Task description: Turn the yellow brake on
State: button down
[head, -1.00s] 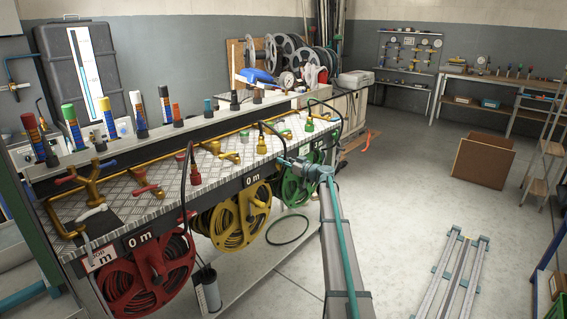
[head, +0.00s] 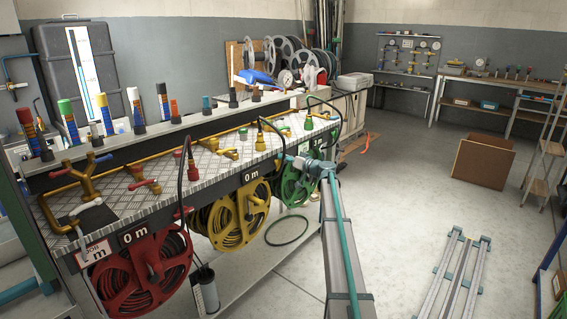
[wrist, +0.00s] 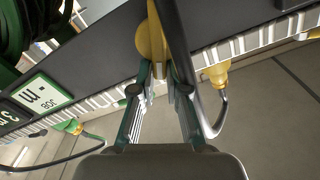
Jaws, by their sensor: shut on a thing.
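A yellow brake part (wrist: 148,42) with a rounded head shows at the dark front panel in the wrist view. My gripper (wrist: 160,72) is shut on its narrow lower part, one finger on each side. In the head view my gripper (head: 286,158) reaches the bench's front edge, between the yellow hose reel (head: 222,225) and the green hose reel (head: 296,188). The brake cannot be made out there. Its exact turn position cannot be told.
A yellow hose connector (wrist: 216,74) with a dark hose hangs close beside my gripper. A green connector (wrist: 70,127) is farther left. A red hose reel (head: 135,278) sits at the bench's left end. The floor (head: 410,200) to the right is largely clear.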

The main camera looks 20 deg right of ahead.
jog(key=shift+w+d+f+m, duration=0.15)
jog(key=shift+f+m, duration=0.45)
jog(key=shift+m, duration=1.55)
jog(key=shift+s+d+f+m, duration=0.15)
jog(key=shift+f+m, duration=0.4)
jog(key=shift+m, duration=1.65)
jog(key=shift+w+d+f+m, duration=0.15)
jog(key=shift+f+m, duration=0.45)
jog(key=shift+m, duration=1.55)
jog(key=c, duration=1.3)
grip_release()
jog(key=shift+o, duration=1)
jog(key=shift+w+r, duration=0.15)
jog(key=shift+r, duration=0.05)
jog(key=shift+d, duration=0.1)
